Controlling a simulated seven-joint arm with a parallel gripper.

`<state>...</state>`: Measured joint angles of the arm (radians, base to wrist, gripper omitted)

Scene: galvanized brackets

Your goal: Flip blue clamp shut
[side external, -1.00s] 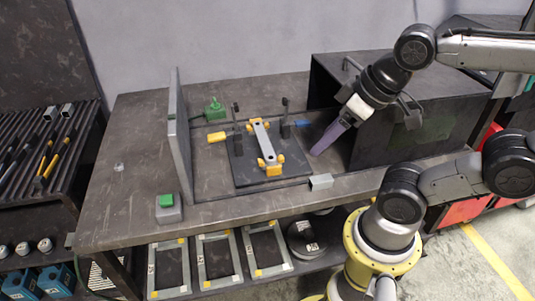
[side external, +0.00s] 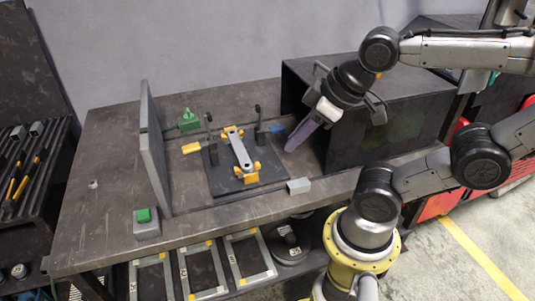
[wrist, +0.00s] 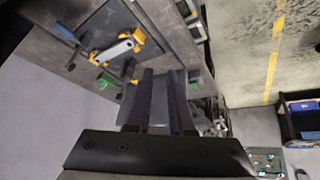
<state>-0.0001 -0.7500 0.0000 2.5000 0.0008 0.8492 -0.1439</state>
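The blue clamp's handle (side external: 278,128) lies low and points outward at the right of the dark fixture plate (side external: 220,185). Its dark arm (side external: 258,117) stands upright, away from the grey bracket (side external: 238,148). The handle also shows in the wrist view (wrist: 65,32), at upper left. The bracket lies across the plate between yellow-orange supports. My gripper (side external: 290,149) hangs right of the plate, in front of the blue handle and seemingly apart from it. In the wrist view its purple fingers (wrist: 158,70) are apart with nothing visible between them.
A second clamp with a yellow handle (side external: 191,148) stands left of the bracket. A dark box-like housing (side external: 425,120) stands close right of my gripper. An upright grey panel (side external: 155,150) bounds the left side. A small grey block (side external: 299,186) sits near the front edge.

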